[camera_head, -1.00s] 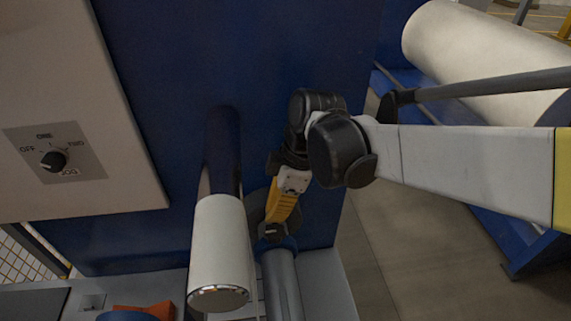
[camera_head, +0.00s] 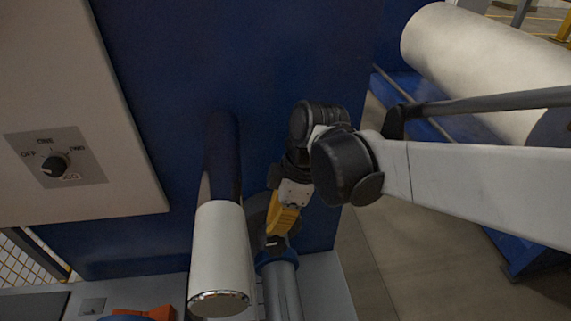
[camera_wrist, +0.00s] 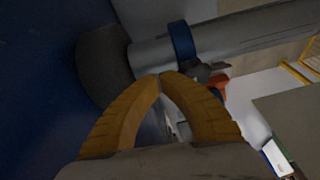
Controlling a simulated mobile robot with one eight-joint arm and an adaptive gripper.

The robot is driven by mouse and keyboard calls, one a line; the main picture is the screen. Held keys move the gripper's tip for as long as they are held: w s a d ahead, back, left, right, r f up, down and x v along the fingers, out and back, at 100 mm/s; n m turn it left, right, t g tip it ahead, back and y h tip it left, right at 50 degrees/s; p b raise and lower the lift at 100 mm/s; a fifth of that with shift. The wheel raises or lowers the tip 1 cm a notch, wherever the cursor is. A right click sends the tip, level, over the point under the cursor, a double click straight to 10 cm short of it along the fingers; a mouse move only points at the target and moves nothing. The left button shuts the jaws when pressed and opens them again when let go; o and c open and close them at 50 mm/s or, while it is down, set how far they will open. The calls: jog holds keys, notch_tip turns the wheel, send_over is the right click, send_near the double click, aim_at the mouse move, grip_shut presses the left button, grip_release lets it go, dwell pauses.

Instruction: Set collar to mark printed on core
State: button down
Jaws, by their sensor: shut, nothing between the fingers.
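A blue collar (camera_head: 277,258) sits around a grey core (camera_head: 284,292) at the lower middle of the head view. In the wrist view the collar (camera_wrist: 182,42) is a ring on the grey core (camera_wrist: 245,30), with a dark lever-like part (camera_wrist: 205,69) at its lower side. My gripper (camera_head: 277,240) is just beyond the collar, near the machine's face. In the wrist view its yellow fingers (camera_wrist: 165,77) are shut tip to tip, empty, beside the collar. I cannot tell whether they touch it. No printed mark can be made out.
A white roll (camera_head: 221,258) on a dark shaft runs close left of the core. A dark round flange (camera_wrist: 103,65) stands behind the core's end. The blue machine face (camera_head: 270,60) is close behind my gripper. An orange item (camera_head: 158,312) lies at the lower left.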

aim_at(277, 241)
jog(key=shift+s+d, duration=0.2)
jog(key=shift+s, duration=0.9)
jog(key=shift+s+d+p, duration=0.15)
jog(key=shift+s+p, duration=0.15)
jog(key=shift+s, duration=0.2)
jog(key=shift+s+d+p, duration=0.15)
jog(key=shift+s+p, duration=0.1)
jog(key=shift+s, duration=0.25)
jog(key=shift+w, duration=0.15)
jog(key=shift+w+a, duration=0.15)
jog(key=shift+w, duration=0.45)
notch_tip(277, 241, up, 9)
jog(key=p, duration=0.7)
jog(key=shift+r, duration=0.1)
